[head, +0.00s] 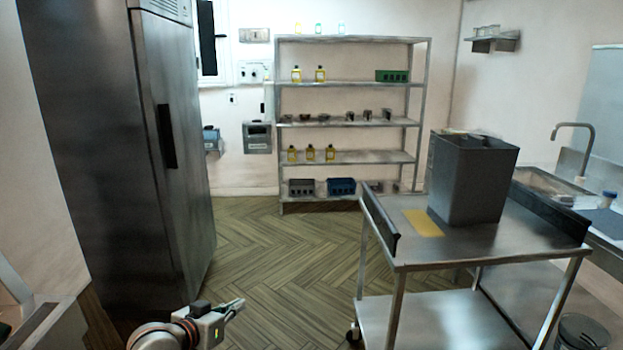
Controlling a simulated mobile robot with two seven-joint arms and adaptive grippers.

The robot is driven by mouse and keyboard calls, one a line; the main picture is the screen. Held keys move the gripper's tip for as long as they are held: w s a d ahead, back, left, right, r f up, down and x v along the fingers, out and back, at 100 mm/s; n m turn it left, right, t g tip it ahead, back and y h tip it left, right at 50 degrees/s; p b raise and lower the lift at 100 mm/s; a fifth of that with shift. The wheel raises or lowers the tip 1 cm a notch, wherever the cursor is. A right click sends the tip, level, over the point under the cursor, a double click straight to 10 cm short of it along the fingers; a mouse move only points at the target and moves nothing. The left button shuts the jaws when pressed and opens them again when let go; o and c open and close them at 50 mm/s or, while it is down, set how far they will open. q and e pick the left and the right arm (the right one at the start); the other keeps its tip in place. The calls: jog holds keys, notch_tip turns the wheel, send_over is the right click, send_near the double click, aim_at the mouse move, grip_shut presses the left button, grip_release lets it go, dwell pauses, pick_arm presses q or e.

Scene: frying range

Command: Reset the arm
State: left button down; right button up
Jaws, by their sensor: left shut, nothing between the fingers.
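My left arm comes in at the bottom left of the head view. Its gripper (236,306) is shut and empty, above the wooden floor and pointing right. It touches nothing that I can see. My right arm and gripper are not in view.
A metal cart (470,250) with a grey bin (472,178) and a yellow sheet (423,222) stands at right. A tall steel fridge (115,140) stands at left. A shelf rack (350,158) is at the back wall. The floor (285,255) between them is clear.

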pick_arm(q)
jog(key=s+f, duration=0.7)
jog(key=s, duration=0.4)
jog(key=s+a+f+g+y, duration=0.1)
jog(key=s+f, duration=0.7)
jog(key=s, duration=0.3)
jog(key=s+f+m+y, duration=0.1)
jog(key=s+f, duration=0.6)
jog(key=s, duration=0.4)
jog(key=shift+s+a+f+g, duration=0.15)
jog(key=shift+s+g, duration=0.15)
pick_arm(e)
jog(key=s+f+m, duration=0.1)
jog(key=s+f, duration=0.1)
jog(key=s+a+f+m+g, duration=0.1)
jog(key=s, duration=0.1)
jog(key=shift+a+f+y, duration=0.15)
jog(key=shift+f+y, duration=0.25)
